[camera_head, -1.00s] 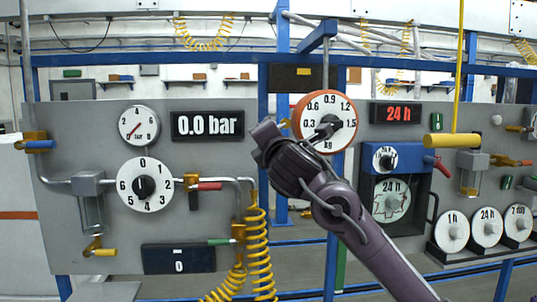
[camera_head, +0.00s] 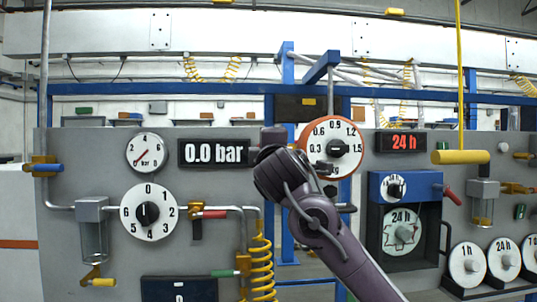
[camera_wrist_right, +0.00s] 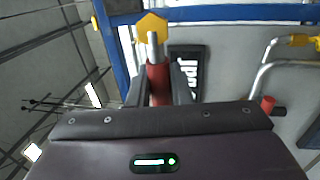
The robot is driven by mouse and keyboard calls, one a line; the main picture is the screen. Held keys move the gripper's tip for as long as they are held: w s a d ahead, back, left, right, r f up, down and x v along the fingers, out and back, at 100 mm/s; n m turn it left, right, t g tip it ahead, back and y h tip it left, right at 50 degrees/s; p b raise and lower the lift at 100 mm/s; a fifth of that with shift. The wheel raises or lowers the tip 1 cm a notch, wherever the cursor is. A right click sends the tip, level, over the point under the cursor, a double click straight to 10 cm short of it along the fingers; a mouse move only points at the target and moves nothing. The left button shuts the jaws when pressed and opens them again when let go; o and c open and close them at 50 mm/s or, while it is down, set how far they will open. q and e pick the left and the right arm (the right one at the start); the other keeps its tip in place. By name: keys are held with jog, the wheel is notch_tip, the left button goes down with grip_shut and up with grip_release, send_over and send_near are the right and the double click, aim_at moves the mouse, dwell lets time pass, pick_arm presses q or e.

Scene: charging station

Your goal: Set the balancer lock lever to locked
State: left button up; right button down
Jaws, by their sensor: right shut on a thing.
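The balancer (camera_head: 331,147) is a round white kg dial with an orange rim and a dark centre knob, hanging beneath the blue frame in the head view. My right gripper (camera_head: 273,138) is just left of this dial. The wrist and arm hide what it holds in the head view. In the right wrist view, a red lever handle (camera_wrist_right: 158,84) with a grey metal shaft stands between the fingers, and the right gripper (camera_wrist_right: 158,92) is shut on it. A yellow hexagonal part (camera_wrist_right: 151,27) sits at the shaft's far end. My left gripper is not in view.
Left of my arm, a grey panel carries a 0.0 bar display (camera_head: 212,152), a numbered dial (camera_head: 148,211) and a red-handled valve (camera_head: 208,214). A blue 24 h unit (camera_head: 405,187) stands to the right. A yellow coiled hose (camera_head: 262,265) hangs near my arm.

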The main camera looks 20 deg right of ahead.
dwell(0.4)
jog(key=c, duration=1.6)
grip_release()
jog(key=shift+c, duration=0.2)
jog(key=b+v, duration=0.2)
jog(key=v, duration=0.5)
jog(key=shift+s+b, duration=0.4)
jog(key=shift+a+f, duration=0.1)
